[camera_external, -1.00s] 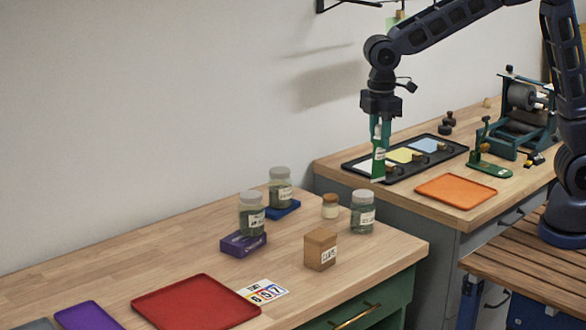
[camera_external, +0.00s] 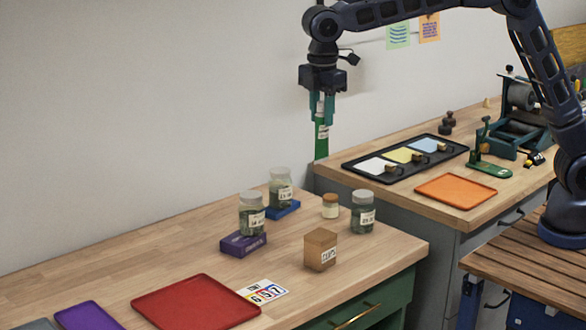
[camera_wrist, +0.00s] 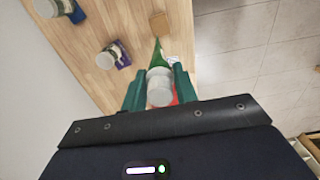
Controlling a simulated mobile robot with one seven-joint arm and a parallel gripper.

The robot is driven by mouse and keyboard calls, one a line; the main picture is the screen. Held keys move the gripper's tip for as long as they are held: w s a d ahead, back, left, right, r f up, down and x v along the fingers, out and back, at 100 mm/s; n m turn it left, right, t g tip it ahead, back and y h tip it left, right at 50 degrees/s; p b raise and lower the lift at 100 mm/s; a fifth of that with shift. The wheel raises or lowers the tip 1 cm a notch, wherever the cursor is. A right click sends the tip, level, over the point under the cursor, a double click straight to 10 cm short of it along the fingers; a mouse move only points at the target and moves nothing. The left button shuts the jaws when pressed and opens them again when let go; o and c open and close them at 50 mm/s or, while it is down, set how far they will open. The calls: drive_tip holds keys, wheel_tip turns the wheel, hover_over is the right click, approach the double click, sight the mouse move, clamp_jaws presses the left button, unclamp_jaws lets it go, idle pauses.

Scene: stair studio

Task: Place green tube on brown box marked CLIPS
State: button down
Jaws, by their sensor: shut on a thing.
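My gripper (camera_external: 322,108) is shut on the green tube (camera_external: 321,140), which hangs upright below the fingers with a white label on it. It is in the air, above and behind the brown box (camera_external: 320,249). The box stands near the right front edge of the left wooden table, its label on the front right face. In the wrist view the gripper's teal fingers (camera_wrist: 160,92) hold the tube, whose white end and green body (camera_wrist: 161,51) show. The brown box (camera_wrist: 159,23) lies beyond the tube there.
Jars stand behind the brown box: one on a purple box (camera_external: 243,244), one on a blue box (camera_external: 284,209), a large one (camera_external: 363,213) and a small one (camera_external: 330,206). A red tray (camera_external: 195,303) lies front left. The box top is clear.

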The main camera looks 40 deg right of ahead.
sight(322, 138)
wheel_tip(322, 138, down, 19)
drive_tip(key=shift+r, duration=0.2)
idle(0.4)
drive_tip(key=shift+f, duration=0.15)
drive_tip(key=c, duration=1.1)
unclamp_jaws()
wheel_tip(322, 138, up, 12)
drive_tip(key=shift+r, duration=0.2)
